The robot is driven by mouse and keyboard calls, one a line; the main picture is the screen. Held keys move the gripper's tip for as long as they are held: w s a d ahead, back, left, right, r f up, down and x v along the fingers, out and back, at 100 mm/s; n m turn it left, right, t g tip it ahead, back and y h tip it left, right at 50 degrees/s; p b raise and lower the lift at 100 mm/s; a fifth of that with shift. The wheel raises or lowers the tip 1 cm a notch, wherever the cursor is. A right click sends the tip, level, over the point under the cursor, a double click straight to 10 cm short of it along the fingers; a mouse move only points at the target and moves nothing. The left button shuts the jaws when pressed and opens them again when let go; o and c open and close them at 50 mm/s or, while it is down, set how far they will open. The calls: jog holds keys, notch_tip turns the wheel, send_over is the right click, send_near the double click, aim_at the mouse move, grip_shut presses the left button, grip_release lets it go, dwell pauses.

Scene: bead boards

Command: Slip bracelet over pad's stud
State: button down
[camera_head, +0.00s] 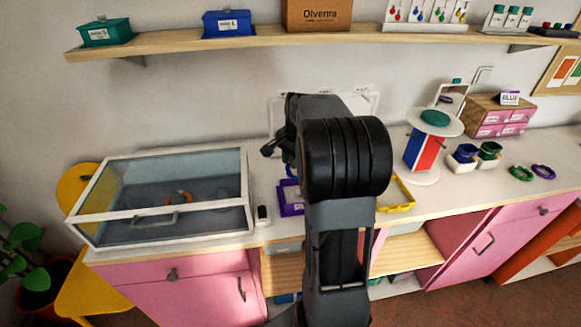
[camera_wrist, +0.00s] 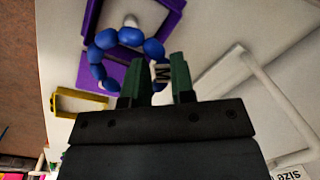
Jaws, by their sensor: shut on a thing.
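The bracelet (camera_wrist: 104,39) is a loop of blue beads with a pale letter bead. My gripper (camera_wrist: 160,66) has green fingers, shut on the bracelet at the letter bead. The purple-framed pad (camera_wrist: 172,22) lies beyond the bracelet in the wrist view; it also shows in the head view (camera_head: 290,198), partly behind my arm. Its whitish stud (camera_wrist: 131,20) appears just past the bracelet's far beads, outside the loop in this picture. The height of the bracelet above the pad is hard to tell. My arm hides most of the gripper in the head view.
A yellow frame (camera_head: 398,196) lies right of my arm and a glass-lidded case (camera_head: 165,195) stands left. A red-and-blue stand (camera_head: 424,152), small cups (camera_head: 465,157) and green and purple bracelets (camera_head: 522,173) are farther right. A shelf (camera_head: 180,44) runs above.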

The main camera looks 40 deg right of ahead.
jog(key=shift+f+b, duration=2.45)
jog(key=shift+f, duration=0.85)
jog(key=shift+s+r+p, duration=0.1)
jog(key=shift+r+p, duration=0.05)
jog(key=shift+p, duration=0.15)
jog(key=shift+f, duration=0.3)
dwell(0.4)
jog(key=shift+c, duration=2.4)
grip_release()
jog(key=shift+s, duration=0.1)
jog(key=shift+r, duration=0.1)
